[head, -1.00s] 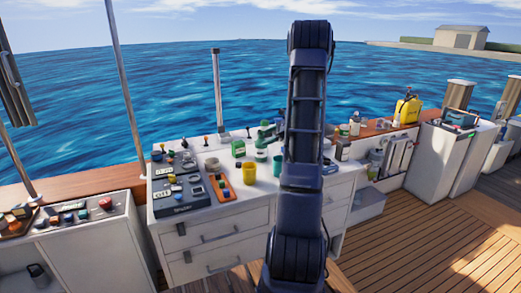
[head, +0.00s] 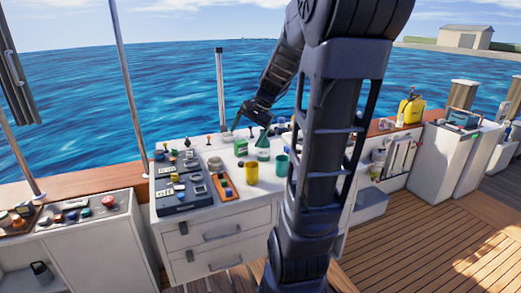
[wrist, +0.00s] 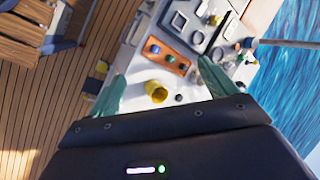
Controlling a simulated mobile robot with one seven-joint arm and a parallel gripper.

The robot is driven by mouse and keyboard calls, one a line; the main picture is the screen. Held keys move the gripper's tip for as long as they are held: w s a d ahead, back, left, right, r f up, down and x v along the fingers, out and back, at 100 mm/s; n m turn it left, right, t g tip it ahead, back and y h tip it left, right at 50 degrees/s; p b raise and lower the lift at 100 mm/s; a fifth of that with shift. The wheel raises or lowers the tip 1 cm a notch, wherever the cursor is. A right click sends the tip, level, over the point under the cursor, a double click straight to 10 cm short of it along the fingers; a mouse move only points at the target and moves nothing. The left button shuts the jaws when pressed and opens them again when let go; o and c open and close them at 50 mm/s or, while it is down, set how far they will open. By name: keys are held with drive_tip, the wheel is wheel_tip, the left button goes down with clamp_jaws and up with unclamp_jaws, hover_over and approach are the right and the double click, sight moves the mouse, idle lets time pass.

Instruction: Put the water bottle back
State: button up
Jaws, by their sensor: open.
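I cannot tell for sure which thing is the water bottle. A dark bottle (head: 40,269) stands in the open shelf under the left console. My gripper (head: 241,118) is over the back of the counter in the head view, at the end of my bent arm. In the wrist view my gripper (wrist: 160,70) shows two teal fingers spread apart with nothing held. A yellow cup (wrist: 156,91) shows below and between them.
On the counter are a yellow cup (head: 252,173), a green cup (head: 282,165), an orange button panel (head: 224,187) and grey control boxes (head: 177,196). A thin upright post (head: 220,90) rises behind it. A yellow tank (head: 410,107) stands at right. The wooden deck (head: 410,230) is clear.

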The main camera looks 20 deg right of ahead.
drive_tip(key=s+a+r+n+t+h, duration=0.1)
drive_tip(key=s+n+h, duration=0.3)
drive_tip(key=s, duration=1.2)
drive_tip(key=n+t, duration=0.1)
drive_tip(key=n, duration=0.3)
drive_tip(key=shift+a+n+h, duration=0.3)
